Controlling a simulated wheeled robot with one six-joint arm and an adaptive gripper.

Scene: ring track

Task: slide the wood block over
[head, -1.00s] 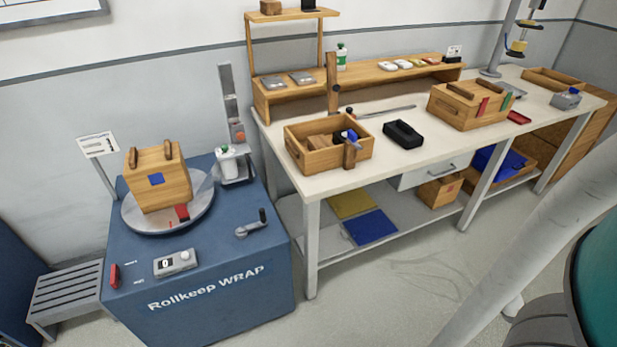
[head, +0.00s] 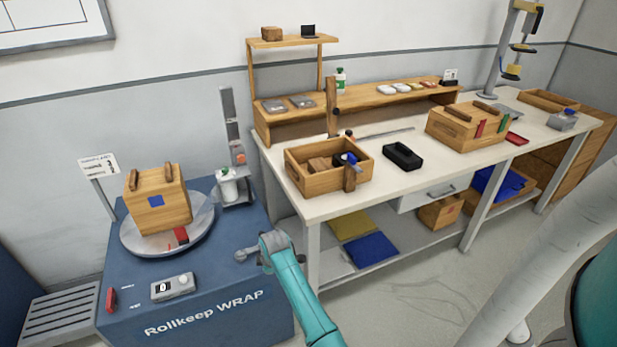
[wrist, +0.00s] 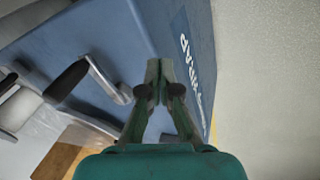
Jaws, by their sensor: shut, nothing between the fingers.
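Several pieces look like wood blocks. One small brown block (head: 271,33) sits on the top shelf, and others (head: 320,163) lie in the open wooden crate (head: 318,185) on the bench. I cannot tell which one the task means. My gripper (wrist: 158,72) is shut and empty in the wrist view, over the blue wrapping machine (wrist: 110,35). In the head view my teal arm reaches up beside the machine's front right corner, and the fingers are not clear there. My gripper is far from all these blocks.
A large wooden box (head: 158,207) stands on the round turntable (head: 140,240). The bench (head: 425,180) holds a black tray (head: 403,157) and another wooden box (head: 465,132).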

